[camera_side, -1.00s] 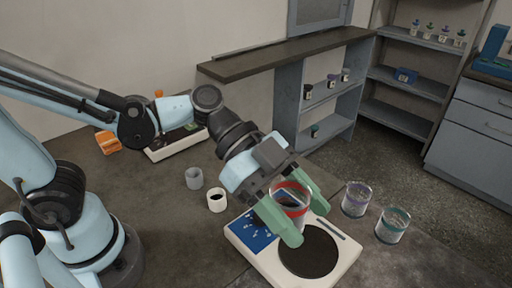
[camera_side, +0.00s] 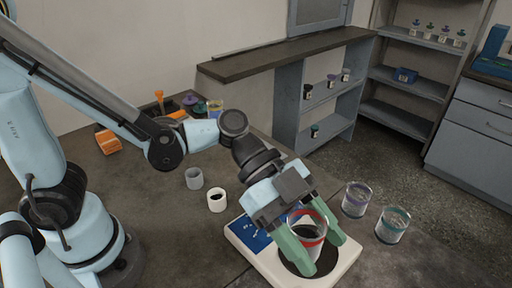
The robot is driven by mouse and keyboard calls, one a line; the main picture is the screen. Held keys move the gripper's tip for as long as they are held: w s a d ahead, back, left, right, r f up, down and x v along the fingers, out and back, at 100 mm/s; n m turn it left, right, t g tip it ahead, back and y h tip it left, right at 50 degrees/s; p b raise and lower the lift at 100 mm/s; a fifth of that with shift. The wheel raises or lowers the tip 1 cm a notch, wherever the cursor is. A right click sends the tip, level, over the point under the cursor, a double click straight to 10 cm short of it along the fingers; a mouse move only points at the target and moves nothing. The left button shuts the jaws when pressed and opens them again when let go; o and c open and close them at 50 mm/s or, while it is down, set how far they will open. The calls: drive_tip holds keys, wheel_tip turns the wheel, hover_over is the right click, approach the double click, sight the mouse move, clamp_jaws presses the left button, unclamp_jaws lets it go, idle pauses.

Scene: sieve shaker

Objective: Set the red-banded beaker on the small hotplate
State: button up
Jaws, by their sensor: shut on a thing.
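The red-banded beaker (camera_side: 310,228) is a clear glass with a red band near its rim and dark contents. My gripper (camera_side: 322,255) has green fingers, one on each side of the beaker, and is shut on it. The beaker looks upright and is over the round black plate of the small hotplate (camera_side: 338,268), a white unit with a blue panel at its left. I cannot tell whether the beaker's base touches the plate. My fingers and the beaker hide much of the plate.
A purple-banded beaker (camera_side: 356,200) and a teal-banded beaker (camera_side: 393,225) stand right of the hotplate. A grey cup (camera_side: 194,178) and a white cup with dark contents (camera_side: 217,200) stand to its left. An orange block (camera_side: 108,142) lies farther back, with several small items near the wall.

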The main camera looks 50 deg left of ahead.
sight(323, 225)
drive_tip(key=w+f, duration=0.1)
drive_tip(key=w+a+f, duration=0.1)
drive_tip(key=w, duration=0.1)
drive_tip(key=w+a+f, duration=0.1)
drive_tip(key=w, duration=0.1)
drive_tip(key=shift+w+f, duration=0.25)
drive_tip(key=shift+f, duration=2.05)
drive_tip(key=shift+f, duration=0.1)
drive_tip(key=o, duration=1.1)
